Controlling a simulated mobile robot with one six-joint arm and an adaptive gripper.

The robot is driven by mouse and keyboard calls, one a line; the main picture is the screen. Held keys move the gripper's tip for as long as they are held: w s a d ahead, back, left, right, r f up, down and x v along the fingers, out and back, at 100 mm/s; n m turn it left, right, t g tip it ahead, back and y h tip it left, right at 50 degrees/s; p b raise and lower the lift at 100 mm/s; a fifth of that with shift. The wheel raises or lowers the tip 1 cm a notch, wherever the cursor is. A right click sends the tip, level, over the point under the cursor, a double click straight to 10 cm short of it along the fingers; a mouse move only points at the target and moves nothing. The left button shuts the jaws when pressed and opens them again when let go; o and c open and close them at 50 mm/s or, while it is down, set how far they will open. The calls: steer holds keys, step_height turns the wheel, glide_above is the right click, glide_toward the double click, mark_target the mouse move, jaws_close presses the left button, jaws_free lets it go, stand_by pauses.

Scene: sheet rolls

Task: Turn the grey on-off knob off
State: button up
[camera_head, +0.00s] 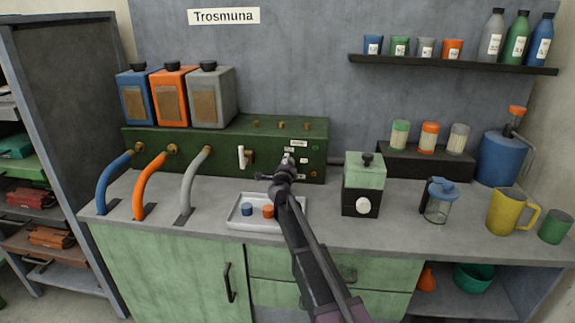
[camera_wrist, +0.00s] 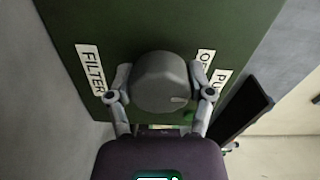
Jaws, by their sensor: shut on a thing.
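The grey knob (camera_wrist: 162,84) is a round dial on the green panel, with a pale mark at its lower right edge. My gripper (camera_wrist: 165,78) has one finger on each side of it and is shut on it. In the wrist view a label reading "FILTER" (camera_wrist: 90,70) is left of the knob. Partly covered labels starting "O" (camera_wrist: 205,61) and "PU" (camera_wrist: 218,82) are to its right. In the head view my gripper (camera_head: 283,167) is at the front of the green panel (camera_head: 225,133), and my arm hides much of the knob there.
A white tray (camera_head: 236,221) with blue and orange caps lies on the counter just below my arm. A green-topped grinder-like box (camera_head: 363,173) stands to the right. Blue, orange and grey hoses curve at the left.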

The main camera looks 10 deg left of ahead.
steer(key=shift+w, duration=0.1)
steer(key=o, duration=1.1)
steer(key=shift+s, duration=0.2)
steer(key=s, duration=1.1)
steer(key=shift+s+a, duration=0.2)
steer(key=shift+s, duration=0.15)
steer(key=shift+s, duration=0.1)
